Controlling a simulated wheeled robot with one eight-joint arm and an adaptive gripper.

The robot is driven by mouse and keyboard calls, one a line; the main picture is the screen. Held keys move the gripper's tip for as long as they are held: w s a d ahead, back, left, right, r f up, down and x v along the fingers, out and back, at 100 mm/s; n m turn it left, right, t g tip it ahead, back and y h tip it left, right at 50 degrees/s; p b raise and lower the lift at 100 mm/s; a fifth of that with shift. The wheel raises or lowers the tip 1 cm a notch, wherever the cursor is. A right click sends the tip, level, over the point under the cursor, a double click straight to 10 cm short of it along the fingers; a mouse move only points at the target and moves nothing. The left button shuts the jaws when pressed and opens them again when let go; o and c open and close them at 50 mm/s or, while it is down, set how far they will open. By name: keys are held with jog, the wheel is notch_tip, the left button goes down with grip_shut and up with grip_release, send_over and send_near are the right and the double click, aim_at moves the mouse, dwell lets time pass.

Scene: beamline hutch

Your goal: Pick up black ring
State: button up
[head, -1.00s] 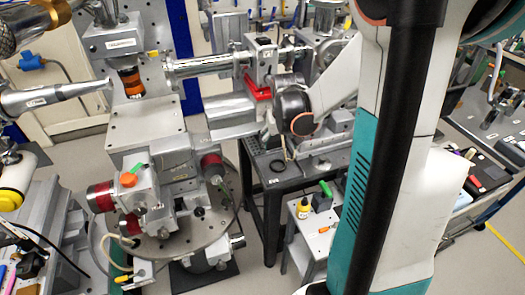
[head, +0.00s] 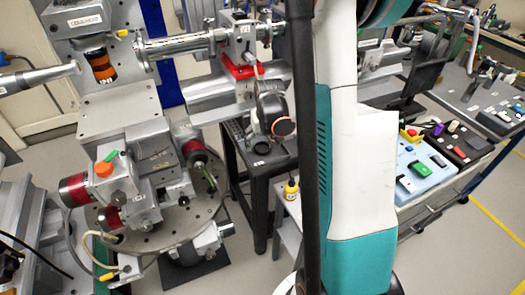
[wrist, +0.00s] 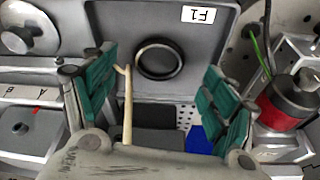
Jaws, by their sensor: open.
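The black ring (wrist: 139,58) lies flat on a dark grey surface (wrist: 205,62) with a white label, in the upper middle of the wrist view. My gripper (wrist: 160,92) shows there as two teal fingers spread wide, open and empty. The ring appears between and just beyond the fingertips, apart from both; the height gap is hard to tell. A thin pale rod with a forked tip (wrist: 127,105) stands out near the left finger. In the head view I cannot make out the ring, and my arm blocks part of that area.
A dark table (head: 258,163) stands beside the round-based stage (head: 160,222). In the wrist view a red cylinder (wrist: 280,108) and cables are close at right, and grey metal blocks (wrist: 28,125) are at left. A blue tray (head: 424,178) with small items is at far right.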

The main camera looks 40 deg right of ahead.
aim_at(263, 147)
jog(key=b+x, duration=0.1)
jog(key=x, duration=0.2)
jog(key=shift+w+d+f, duration=0.1)
jog(key=shift+w+f, duration=0.05)
jog(key=c, duration=1)
jog(key=shift+o, duration=0.2)
notch_tip(263, 147, up, 10)
jog(key=p, duration=0.4)
